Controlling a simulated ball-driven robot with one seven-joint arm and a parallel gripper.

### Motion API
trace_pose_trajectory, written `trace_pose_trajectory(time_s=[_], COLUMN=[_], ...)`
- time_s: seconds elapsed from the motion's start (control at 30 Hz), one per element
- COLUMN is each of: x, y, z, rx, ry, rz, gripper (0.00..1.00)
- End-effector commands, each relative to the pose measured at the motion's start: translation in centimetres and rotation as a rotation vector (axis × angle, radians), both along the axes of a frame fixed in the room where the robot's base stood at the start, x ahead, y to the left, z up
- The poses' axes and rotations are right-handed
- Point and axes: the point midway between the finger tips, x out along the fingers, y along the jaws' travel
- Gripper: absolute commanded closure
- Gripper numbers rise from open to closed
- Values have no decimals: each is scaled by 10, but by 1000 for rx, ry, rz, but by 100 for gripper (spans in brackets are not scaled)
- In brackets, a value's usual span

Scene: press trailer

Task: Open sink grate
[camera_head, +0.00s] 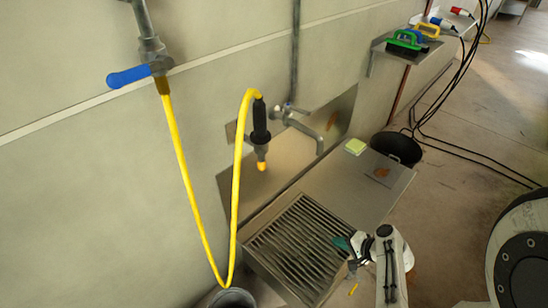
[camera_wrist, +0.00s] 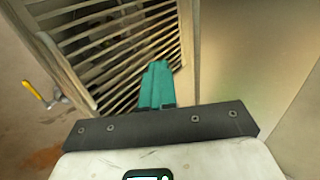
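The sink grate (camera_head: 300,246) is a slatted metal panel in the left part of the steel sink unit. It appears to lie flat in its frame. Its slats and frame edge also fill the upper left of the wrist view (camera_wrist: 115,45). My gripper (camera_head: 341,243) is at the right side of the grate, low over its edge. In the wrist view its teal fingers (camera_wrist: 157,82) are together and overlap the grate's edge. I cannot tell whether a slat is between them; the fingertips hide that spot.
A grey tap (camera_head: 305,122) and a yellow hose (camera_head: 238,185) hang by the wall above the sink. A yellow-green sponge (camera_head: 355,146) lies on the bare steel drainboard (camera_head: 345,185). A black bucket (camera_head: 397,147) stands beyond it. A blue-handled valve (camera_head: 130,76) is at upper left.

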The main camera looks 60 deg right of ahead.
Motion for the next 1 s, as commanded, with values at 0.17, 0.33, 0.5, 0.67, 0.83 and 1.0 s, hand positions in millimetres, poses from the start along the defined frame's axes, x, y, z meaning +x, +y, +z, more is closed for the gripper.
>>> trace_pose_trajectory(time_s=[0.17,0.33,0.5,0.67,0.83,1.0], x=[8,16,25,34,44,53], y=[-2,-4,-6,-8,-11,-13], z=[17,30,42,53,65,76], rx=[0,-1,0,-1,-1,0], ry=[1,1,0,1,1,1], rz=[0,1,0,1,1,-1], gripper=[100,100,100,100,100,100])
